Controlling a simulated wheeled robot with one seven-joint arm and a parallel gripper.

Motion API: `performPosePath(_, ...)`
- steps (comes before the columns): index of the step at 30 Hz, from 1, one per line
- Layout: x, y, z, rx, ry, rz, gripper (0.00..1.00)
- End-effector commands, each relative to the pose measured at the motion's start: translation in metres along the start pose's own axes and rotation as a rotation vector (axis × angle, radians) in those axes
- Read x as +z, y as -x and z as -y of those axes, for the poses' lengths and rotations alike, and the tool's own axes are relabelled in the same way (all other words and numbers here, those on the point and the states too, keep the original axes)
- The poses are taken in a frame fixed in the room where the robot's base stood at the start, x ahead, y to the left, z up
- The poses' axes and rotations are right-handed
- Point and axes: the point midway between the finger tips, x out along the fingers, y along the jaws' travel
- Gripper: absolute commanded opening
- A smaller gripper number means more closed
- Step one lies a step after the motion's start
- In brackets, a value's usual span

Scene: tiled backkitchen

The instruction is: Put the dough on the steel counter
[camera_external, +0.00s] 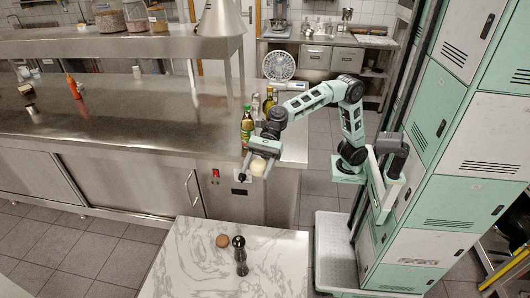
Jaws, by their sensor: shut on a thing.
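My gripper (254,175) is shut on the dough (258,166), a pale round lump. It holds the dough in the air just in front of the near right end of the steel counter (130,120). In the picture the dough overlaps the counter's front face, near the red switch. The exact gap between the dough and the counter cannot be told. The counter has a wide bare top with an upper shelf behind it.
Several bottles (247,125) stand at the counter's right end, close to my arm. A red bottle (73,86) stands at the left. A marble table (190,265) in front bears a brown round item (222,240) and a dark pepper mill (240,255). Green lockers (435,95) stand right.

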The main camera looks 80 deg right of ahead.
Motion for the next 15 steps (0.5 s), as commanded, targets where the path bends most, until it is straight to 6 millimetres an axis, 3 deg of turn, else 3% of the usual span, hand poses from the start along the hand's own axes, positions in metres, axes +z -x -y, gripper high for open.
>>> performPosePath(1, 0.018, 0.007, 0.0, -0.001, 0.006, 0.005, 0.32)
performPosePath(6, 0.059, 0.024, 0.001, 0.001, 0.002, 0.002, 0.32)
performPosePath(14, 0.099, 0.04, 0.001, 0.001, 0.0, 0.0, 0.32)
performPosePath(15, 0.098, 0.044, 0.009, -0.009, -0.009, -0.005, 0.32)
